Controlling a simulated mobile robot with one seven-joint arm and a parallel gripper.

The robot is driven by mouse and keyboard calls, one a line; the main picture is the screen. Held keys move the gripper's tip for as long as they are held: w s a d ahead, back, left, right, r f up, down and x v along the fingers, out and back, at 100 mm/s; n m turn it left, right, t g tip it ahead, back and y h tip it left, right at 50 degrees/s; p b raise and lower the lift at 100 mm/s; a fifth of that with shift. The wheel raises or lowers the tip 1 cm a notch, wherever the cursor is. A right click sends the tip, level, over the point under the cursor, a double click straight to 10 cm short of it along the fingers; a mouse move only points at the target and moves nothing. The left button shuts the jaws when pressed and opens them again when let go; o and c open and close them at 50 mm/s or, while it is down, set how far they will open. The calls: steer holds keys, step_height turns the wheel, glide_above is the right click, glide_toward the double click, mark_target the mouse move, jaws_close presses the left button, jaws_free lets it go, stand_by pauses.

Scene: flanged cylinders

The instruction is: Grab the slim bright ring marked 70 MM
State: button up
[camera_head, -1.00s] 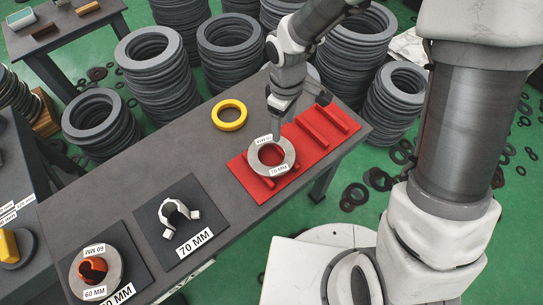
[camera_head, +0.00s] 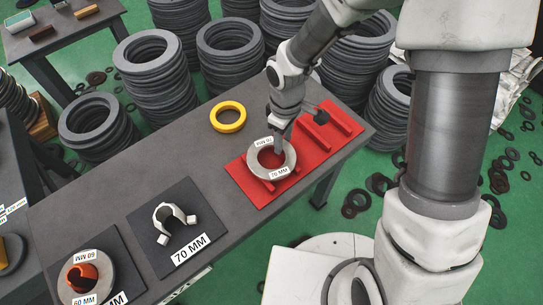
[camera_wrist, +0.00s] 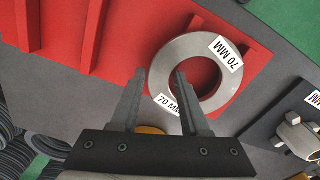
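The slim bright metal ring (camera_head: 258,170) bears two white 70 MM labels. It lies flat across the raised bars of a red rack (camera_head: 243,189) near the table's right end. In the head view my gripper (camera_head: 279,147) is at the ring's far right edge. Finger height against the ring is unclear.
A yellow ring (camera_head: 228,128) lies behind the rack. A white-grey clamp piece (camera_head: 163,235) on a dark 70 MM plate and a 60 MM ring (camera_head: 64,286) around an orange core stand to the left. Grey ring stacks (camera_head: 155,95) stand behind the table.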

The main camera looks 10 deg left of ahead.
jaws_close()
stand_by(1.1)
